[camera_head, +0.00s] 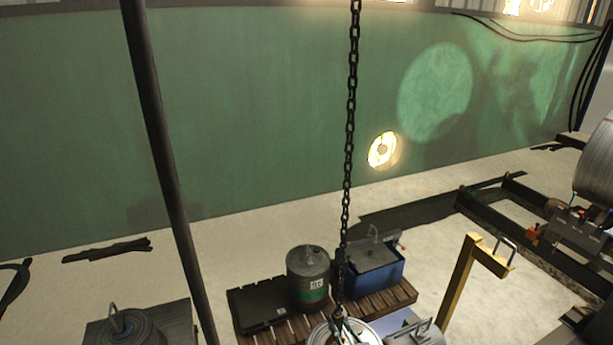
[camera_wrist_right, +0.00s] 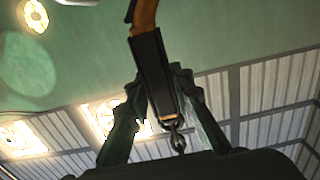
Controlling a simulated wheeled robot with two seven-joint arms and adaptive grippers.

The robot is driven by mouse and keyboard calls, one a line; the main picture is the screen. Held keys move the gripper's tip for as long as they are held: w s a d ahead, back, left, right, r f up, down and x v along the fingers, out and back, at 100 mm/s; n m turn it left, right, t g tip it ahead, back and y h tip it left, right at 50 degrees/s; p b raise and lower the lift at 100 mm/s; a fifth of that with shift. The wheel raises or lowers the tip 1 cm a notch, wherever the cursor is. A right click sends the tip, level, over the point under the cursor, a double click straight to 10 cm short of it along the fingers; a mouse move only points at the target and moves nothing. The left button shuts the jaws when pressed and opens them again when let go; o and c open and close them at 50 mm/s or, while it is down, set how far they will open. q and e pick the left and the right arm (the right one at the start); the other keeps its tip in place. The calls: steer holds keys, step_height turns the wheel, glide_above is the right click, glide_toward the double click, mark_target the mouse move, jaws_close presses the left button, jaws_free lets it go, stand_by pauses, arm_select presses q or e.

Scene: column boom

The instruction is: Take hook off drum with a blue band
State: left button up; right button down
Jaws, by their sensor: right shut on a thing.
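The hook (camera_wrist_right: 155,75) shows in the right wrist view as a dark block with an orange part running to the top edge. Its chain (camera_head: 350,110) hangs from the top of the head view to the bottom centre; a few links (camera_wrist_right: 177,138) show in the wrist view. My right gripper (camera_wrist_right: 160,90) is shut on the hook's dark block, a finger on each side. In the head view my right gripper (camera_head: 339,322) is small and cluttered at the chain's lower end, over a pale round top. I cannot tell whether the hook still catches a drum handle. No blue band shows. My left gripper is not in view.
A grey drum with a green band (camera_head: 308,282) stands on a wooden pallet (camera_head: 390,303) beside a blue bin (camera_head: 377,277) and a dark case (camera_head: 257,307). A handled drum (camera_head: 120,328) is at lower left. A yellow post (camera_head: 459,285) stands right. A dark pole (camera_head: 165,160) crosses the left.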

steer(key=a, duration=0.1)
steer(key=s+a, duration=0.1)
steer(key=a, duration=0.2)
steer(key=shift+s+r, duration=0.2)
steer(key=shift+r, duration=0.2)
